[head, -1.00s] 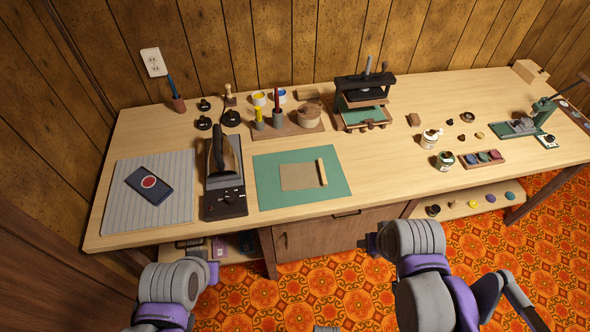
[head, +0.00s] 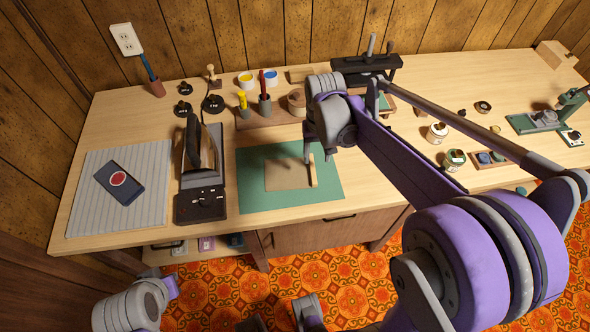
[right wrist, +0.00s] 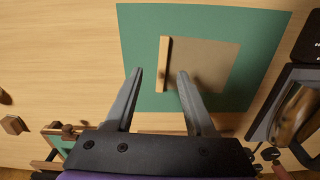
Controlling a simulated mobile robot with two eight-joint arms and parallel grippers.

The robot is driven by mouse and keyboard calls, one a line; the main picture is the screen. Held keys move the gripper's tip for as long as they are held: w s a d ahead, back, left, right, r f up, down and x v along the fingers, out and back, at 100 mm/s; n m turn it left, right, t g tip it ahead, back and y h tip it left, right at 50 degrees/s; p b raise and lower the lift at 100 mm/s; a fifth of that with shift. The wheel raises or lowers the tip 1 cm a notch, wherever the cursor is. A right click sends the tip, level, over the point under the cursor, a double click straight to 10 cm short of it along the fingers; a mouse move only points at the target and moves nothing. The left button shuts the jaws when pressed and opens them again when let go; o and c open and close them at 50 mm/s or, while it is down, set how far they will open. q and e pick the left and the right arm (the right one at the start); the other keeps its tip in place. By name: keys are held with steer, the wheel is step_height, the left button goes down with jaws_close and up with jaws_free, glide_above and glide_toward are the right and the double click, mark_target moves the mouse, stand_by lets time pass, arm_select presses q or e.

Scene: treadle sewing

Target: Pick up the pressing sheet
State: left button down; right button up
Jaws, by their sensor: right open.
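The pressing sheet looks to be the tan sheet (head: 285,176) with a pale wooden strip along its right edge, lying flat on a green mat (head: 262,203). In the right wrist view the sheet (right wrist: 210,66) has its strip on the left. My right gripper (right wrist: 160,74) is open and empty, its two fingers on either side of the strip's lower end in that view. It appears above the sheet, apart from it. In the head view its fingers are small and partly hidden by the wrist. My left arm's end (head: 168,287) is low at the left, its jaws unclear.
An iron (head: 199,152) stands on a dark base left of the mat. Further left, a dark blue piece (head: 119,183) lies on a striped pad (head: 85,212). Pots and brushes stand behind the mat. A press (head: 365,66) stands behind my right arm.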

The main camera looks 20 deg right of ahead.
mark_target(314, 175)
step_height(314, 175, down, 3)
steer(key=shift+r, duration=0.1)
steer(key=f, duration=0.5)
steer(key=shift+a+b, duration=0.3)
steer(key=shift+s, duration=0.1)
steer(key=shift+c, duration=0.2)
jaws_close()
